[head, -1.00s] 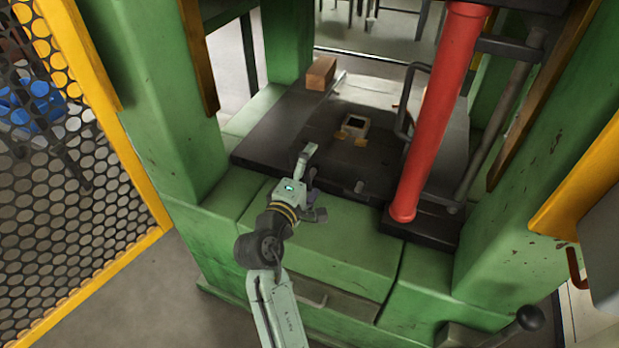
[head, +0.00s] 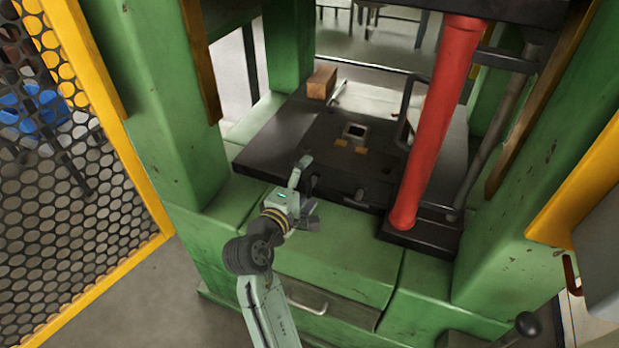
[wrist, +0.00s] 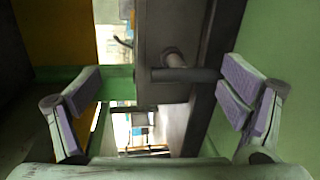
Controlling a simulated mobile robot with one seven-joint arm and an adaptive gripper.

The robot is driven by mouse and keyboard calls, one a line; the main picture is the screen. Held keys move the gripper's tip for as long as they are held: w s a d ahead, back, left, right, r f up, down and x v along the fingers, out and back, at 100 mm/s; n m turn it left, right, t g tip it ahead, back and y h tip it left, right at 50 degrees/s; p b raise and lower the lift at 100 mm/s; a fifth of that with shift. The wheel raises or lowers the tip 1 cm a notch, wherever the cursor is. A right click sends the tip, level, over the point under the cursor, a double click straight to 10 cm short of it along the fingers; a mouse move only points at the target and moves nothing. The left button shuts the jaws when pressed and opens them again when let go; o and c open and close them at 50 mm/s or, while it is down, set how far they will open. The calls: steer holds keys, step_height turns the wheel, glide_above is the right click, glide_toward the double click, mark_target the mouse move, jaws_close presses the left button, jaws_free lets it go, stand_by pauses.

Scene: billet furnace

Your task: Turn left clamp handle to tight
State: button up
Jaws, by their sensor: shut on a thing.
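The left clamp handle (wrist: 190,74) is a dark grey bar on a round boss (wrist: 175,58) at the front of the dark press bed (head: 255,158). In the wrist view it lies crosswise between my two purple-padded fingers. The bar's right end reaches the right pad; contact at the left pad cannot be made out. In the head view the handle is mostly hidden by the gripper.
A similar dark stub (head: 360,195) sticks out of the bed's front edge to the right. A red column (head: 435,130) rises beyond it. Green press uprights (head: 165,90) flank the bed. A yellow-framed mesh guard (head: 75,180) stands at the left. A brown block (head: 321,82) lies at the back.

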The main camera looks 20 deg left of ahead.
mark_target(307, 183)
steer(key=shift+s+r, duration=0.25)
steer(key=shift+s, duration=1.05)
steer(key=shift+s+r, duration=0.25)
steer(key=shift+s, duration=1)
steer(key=shift+s+a, duration=0.1)
steer(key=shift+s, duration=2.65)
steer(key=shift+r+p, duration=0.1)
steer(key=shift+p, duration=0.45)
